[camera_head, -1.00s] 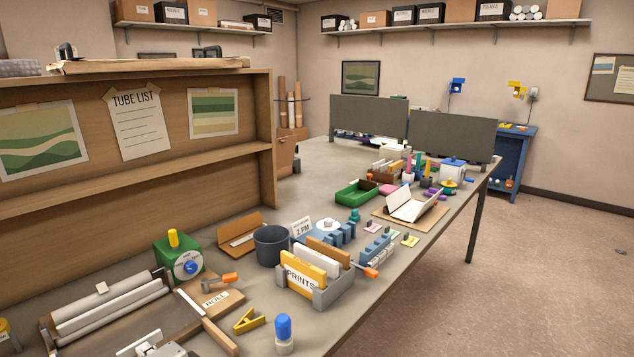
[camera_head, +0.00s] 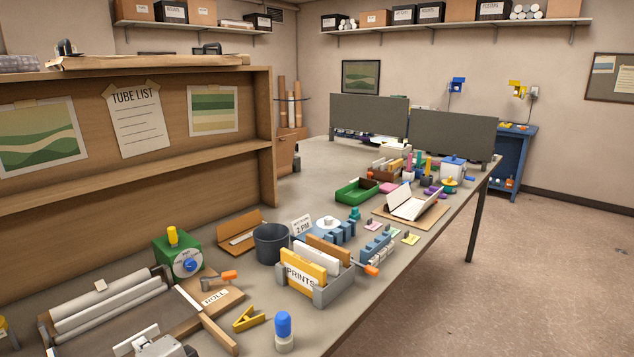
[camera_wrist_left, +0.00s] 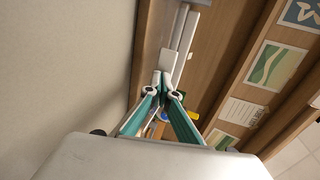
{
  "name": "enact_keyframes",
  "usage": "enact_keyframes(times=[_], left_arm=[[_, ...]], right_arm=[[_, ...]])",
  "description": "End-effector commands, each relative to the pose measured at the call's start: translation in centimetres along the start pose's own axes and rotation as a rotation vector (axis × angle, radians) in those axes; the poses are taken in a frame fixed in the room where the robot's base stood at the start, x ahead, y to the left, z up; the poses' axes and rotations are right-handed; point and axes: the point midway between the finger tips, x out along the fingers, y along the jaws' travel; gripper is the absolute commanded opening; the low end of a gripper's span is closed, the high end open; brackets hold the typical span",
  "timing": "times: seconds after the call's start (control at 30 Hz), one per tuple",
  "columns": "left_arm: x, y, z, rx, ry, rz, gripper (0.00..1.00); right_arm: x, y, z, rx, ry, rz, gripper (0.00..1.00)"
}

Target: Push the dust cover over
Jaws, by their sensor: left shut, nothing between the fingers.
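A grey unit with long pale bars (camera_head: 112,310) lies at the lower left of the head view. A small white tab (camera_head: 100,286) stands on its upper bar. This looks like the dust cover, but I cannot be sure. In the wrist view a long white bar (camera_wrist_left: 187,32) and a white plate show beyond the fingers. My left gripper (camera_wrist_left: 166,80) has its teal fingers together at the tips, with nothing between them. The tips overlap the near end of the white plate; I cannot tell whether they touch. The head view does not clearly show this gripper. My right gripper is not in view.
A yellow clip (camera_head: 249,319), a blue-topped stamp (camera_head: 283,327) and a PRINTS rack (camera_head: 325,290) are nearby. A wooden shelf panel (camera_head: 180,175) rises behind.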

Motion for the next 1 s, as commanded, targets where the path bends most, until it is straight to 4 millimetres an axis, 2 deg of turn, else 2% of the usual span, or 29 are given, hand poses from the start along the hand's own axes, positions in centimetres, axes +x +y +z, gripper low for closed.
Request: enact_keyframes(times=[0.5, 0.87, 1.0], left_arm=[[-3.3, 1.4, 0.0, 0.0, 0.001, 0.003, 0.0], [-3.4, 1.3, 0.0, 0.0, 0.0, 0.001, 0.0], [-2.9, 1.0, 0.0, 0.001, 0.0, -0.001, 0.0]], right_arm=[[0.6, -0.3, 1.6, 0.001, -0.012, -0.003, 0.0], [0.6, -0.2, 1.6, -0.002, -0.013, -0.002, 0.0], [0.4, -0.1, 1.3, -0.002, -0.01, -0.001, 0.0]])
